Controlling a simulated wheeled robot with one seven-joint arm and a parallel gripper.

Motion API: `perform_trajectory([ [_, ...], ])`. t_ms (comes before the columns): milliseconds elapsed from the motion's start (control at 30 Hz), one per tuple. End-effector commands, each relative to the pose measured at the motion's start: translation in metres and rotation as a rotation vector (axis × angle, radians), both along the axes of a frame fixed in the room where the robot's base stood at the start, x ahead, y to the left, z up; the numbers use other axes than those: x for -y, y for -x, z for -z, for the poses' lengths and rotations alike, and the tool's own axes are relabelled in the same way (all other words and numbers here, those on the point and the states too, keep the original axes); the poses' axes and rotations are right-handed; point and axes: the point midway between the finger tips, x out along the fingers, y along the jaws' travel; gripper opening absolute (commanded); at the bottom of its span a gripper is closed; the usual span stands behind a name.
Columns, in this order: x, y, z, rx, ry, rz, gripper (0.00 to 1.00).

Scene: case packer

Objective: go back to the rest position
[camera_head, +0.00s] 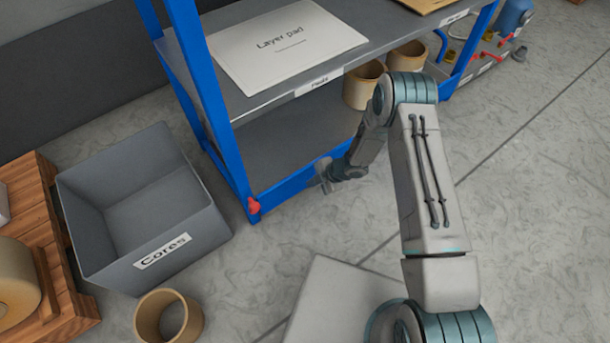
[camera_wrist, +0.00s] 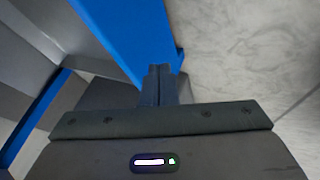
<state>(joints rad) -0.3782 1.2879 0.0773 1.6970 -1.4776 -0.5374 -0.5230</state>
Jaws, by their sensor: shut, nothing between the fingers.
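My gripper (camera_wrist: 160,85) shows in the wrist view with its two dark fingers together and nothing between them. In the head view my gripper (camera_head: 325,175) is small, beside the blue frame at the lower front of the shelf rack. My arm reaches from the bottom right up to a bent elbow and down to the gripper. In the wrist view the blue rack frame (camera_wrist: 120,30) lies behind the fingers. I cannot tell whether the gripper touches the rack.
The shelf rack (camera_head: 209,75) holds a white layer pad (camera_head: 285,45) on top and brown cores (camera_head: 362,88) lower down. A grey bin marked Cores (camera_head: 190,232) is at the left. A brown core (camera_head: 146,315) stands on the floor in front.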

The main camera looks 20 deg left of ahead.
Motion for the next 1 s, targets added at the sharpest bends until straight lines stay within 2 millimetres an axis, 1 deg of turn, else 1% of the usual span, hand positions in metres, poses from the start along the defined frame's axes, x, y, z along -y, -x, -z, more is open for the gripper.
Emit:
perform_trajectory([
  [33, 0.008, -0.006, -0.022, 0.008, -0.003, 0.004, 0.00],
  [200, 0.030, -0.006, -0.050, 0.006, -0.001, 0.000, 0.00],
  [300, 0.040, -0.006, -0.063, 0.006, -0.002, -0.001, 0.00],
  [500, 0.051, -0.006, -0.075, 0.005, 0.000, -0.004, 0.00],
  [767, 0.052, -0.006, -0.076, 0.005, 0.001, -0.004, 0.00],
  [833, 0.053, -0.010, -0.082, 0.010, 0.004, 0.007, 0.00],
  [867, 0.055, -0.013, -0.087, 0.015, 0.009, 0.018, 0.00],
  [933, 0.059, -0.025, -0.107, 0.034, 0.026, 0.066, 0.00],
  [967, 0.063, -0.032, -0.119, 0.044, 0.037, 0.094, 0.00],
  [1000, 0.068, -0.043, -0.138, 0.060, 0.052, 0.141, 0.00],
])
